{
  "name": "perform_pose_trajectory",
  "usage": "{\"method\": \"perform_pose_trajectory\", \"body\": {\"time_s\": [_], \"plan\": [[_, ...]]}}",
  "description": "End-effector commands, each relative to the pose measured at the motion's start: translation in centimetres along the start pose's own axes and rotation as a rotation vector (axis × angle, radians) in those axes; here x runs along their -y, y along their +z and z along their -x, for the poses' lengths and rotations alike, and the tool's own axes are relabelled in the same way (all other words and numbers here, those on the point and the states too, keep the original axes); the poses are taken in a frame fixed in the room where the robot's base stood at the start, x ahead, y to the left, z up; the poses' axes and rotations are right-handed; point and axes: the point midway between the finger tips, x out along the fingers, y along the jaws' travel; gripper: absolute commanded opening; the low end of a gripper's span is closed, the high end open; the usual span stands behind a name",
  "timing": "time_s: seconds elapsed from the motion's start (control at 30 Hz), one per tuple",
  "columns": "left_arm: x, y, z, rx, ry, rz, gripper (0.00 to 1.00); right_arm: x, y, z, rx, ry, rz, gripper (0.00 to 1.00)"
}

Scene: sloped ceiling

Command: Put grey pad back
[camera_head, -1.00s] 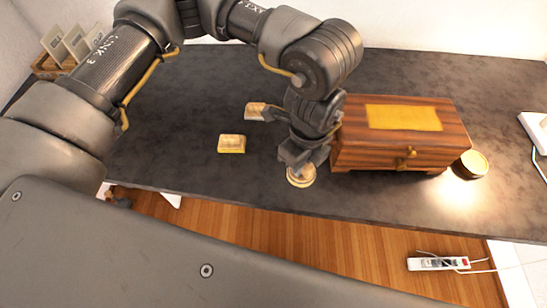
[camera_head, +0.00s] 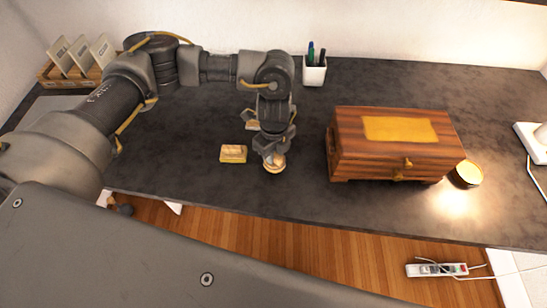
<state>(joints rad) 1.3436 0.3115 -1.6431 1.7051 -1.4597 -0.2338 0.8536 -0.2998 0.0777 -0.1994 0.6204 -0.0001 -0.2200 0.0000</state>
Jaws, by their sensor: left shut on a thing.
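My left gripper (camera_head: 270,152) points down over the dark desk, left of the wooden chest. It is shut on a small round cream-and-tan piece (camera_head: 274,165). I cannot tell whether this piece is the grey pad, nor whether it touches the desk. A yellowish rectangular block (camera_head: 233,153) lies just left of the gripper. Another small block (camera_head: 251,125) is behind the gripper and partly hidden by it. A flat grey surface (camera_head: 52,107) shows at the far left, partly covered by my left arm. My right gripper is not in view.
The wooden chest (camera_head: 365,158) with a yellow top panel stands closed right of my gripper. A round lit tin (camera_head: 466,174) is beside it. A pen cup (camera_head: 314,72) stands at the back. A card rack (camera_head: 60,76) is back left. The desk (camera_head: 210,185) is clear in front.

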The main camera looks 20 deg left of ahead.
Motion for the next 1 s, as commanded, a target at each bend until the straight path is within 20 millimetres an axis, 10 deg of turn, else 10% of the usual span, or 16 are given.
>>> {"method": "perform_pose_trajectory", "body": {"time_s": [0.83,0.87,1.0], "plan": [[0.1,0.5,-4.1,0.0,0.0,-0.001,0.0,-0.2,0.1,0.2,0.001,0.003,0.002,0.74],[0.1,0.6,-4.1,0.001,0.0,-0.001,0.22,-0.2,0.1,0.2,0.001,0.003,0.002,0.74],[0.1,0.6,-4.0,0.001,0.0,-0.001,0.41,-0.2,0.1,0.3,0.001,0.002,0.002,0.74]]}}
